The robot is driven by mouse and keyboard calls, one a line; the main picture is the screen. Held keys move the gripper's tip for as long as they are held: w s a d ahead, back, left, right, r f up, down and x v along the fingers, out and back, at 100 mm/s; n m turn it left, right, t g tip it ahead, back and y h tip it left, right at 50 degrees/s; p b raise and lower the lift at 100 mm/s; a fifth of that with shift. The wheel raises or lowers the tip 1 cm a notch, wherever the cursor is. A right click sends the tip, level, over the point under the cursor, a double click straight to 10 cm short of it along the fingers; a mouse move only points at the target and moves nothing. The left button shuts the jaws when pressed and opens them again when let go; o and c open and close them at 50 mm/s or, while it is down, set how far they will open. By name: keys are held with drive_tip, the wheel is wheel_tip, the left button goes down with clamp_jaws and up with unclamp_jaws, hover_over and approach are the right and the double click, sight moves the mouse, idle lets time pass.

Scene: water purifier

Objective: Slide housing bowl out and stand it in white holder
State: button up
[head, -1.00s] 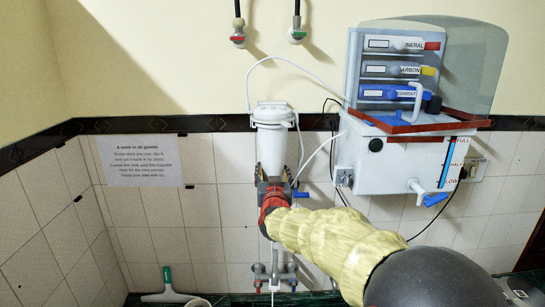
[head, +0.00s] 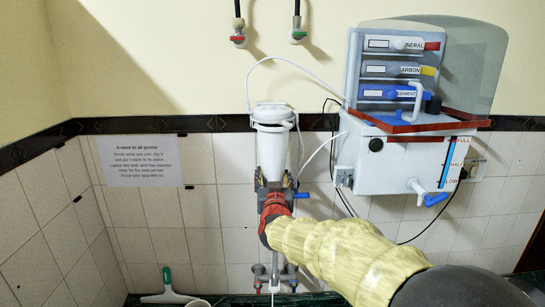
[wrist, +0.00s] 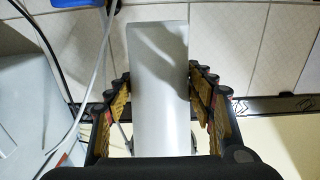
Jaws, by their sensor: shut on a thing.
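The white housing bowl (head: 271,153) hangs upright below the white filter head (head: 272,113) on the tiled wall. My gripper (head: 274,187) is shut around the bowl's lower part. In the wrist view the pale bowl (wrist: 158,90) fills the middle, between the two fingers of my gripper (wrist: 160,92). I cannot tell whether the bowl's top still touches the filter head. The gripper hides part of the bowl in the head view. I cannot make out the white holder for certain; a white rim (head: 198,303) is cut off at the bottom edge.
The purifier tank (head: 385,160) hangs on the wall to the right, with cartridges above it. A thin white tube (head: 290,62) arches from the filter head to it. Taps (head: 262,279) stand below, and a squeegee (head: 167,285) lies on the counter at left.

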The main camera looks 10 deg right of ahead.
drive_tip(key=s+a, duration=0.2)
drive_tip(key=s, duration=0.8)
drive_tip(key=shift+r, duration=0.2)
idle(2.1)
idle(0.4)
